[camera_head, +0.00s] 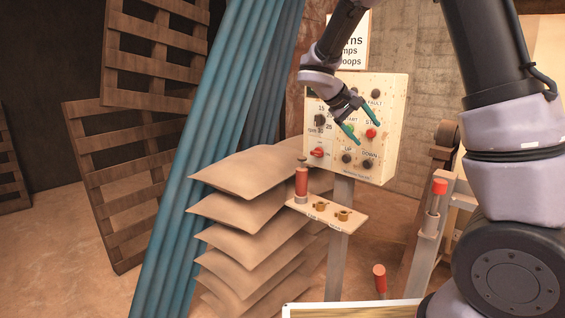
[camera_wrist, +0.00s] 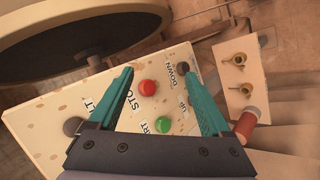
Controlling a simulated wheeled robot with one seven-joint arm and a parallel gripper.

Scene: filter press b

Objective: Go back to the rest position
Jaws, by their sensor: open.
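My gripper (camera_head: 360,119) is open and empty in front of the control panel (camera_head: 384,95), in the head view. Its two teal fingers also show in the wrist view (camera_wrist: 168,92), spread apart on either side of the red stop button (camera_wrist: 147,87) and the green start button (camera_wrist: 163,125). The fingertips appear apart from the panel face, though the exact gap is hard to tell. My arm reaches in from the upper right.
A small shelf (camera_head: 326,214) below the panel carries a red-handled tool (camera_head: 301,182) and brass fittings (camera_head: 343,215). Stacked sacks (camera_head: 250,213) and blue pipes (camera_head: 205,150) stand left. Wooden pallets (camera_head: 125,165) lean further left. A red-topped lever (camera_head: 439,188) is at right.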

